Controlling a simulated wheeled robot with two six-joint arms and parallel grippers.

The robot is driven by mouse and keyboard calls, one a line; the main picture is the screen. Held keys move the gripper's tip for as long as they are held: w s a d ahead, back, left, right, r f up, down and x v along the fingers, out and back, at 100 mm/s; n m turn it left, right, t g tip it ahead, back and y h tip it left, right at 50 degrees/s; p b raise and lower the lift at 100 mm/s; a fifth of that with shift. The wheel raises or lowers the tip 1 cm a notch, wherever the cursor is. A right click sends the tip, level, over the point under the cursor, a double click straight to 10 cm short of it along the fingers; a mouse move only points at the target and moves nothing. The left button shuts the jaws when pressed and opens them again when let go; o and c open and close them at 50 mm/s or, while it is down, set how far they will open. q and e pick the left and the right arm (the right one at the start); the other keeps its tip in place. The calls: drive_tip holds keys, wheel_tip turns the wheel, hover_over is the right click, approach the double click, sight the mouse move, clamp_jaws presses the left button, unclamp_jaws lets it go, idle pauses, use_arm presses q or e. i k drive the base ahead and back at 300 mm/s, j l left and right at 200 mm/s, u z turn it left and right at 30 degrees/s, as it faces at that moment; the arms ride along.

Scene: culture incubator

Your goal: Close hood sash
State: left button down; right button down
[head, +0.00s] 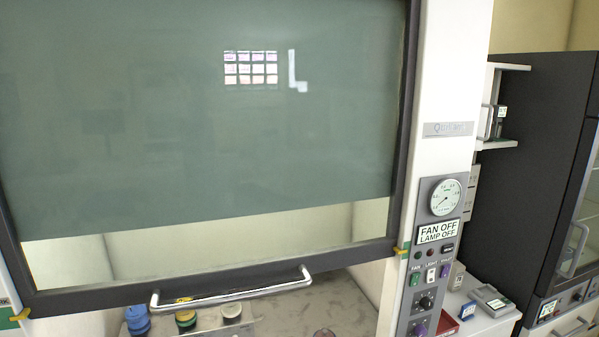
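The hood sash (210,120) is a large greenish glass pane in a dark frame, filling the left and middle of the head view. Its dark bottom rail (100,295) carries a chrome bar handle (232,296). The sash is partly raised: below the rail an opening shows the hood's work surface (345,303). The lower edge of the hood is out of frame. Neither of my grippers is in view.
Inside the hood stand a blue-capped container (137,320) and other small containers (186,320). Right of the sash is a control panel (437,250) with a gauge and a "FAN OFF LAMP OFF" display. A dark cabinet (535,150) stands farther right.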

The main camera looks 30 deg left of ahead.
sight(152, 290)
drive_tip(key=u, duration=1.45)
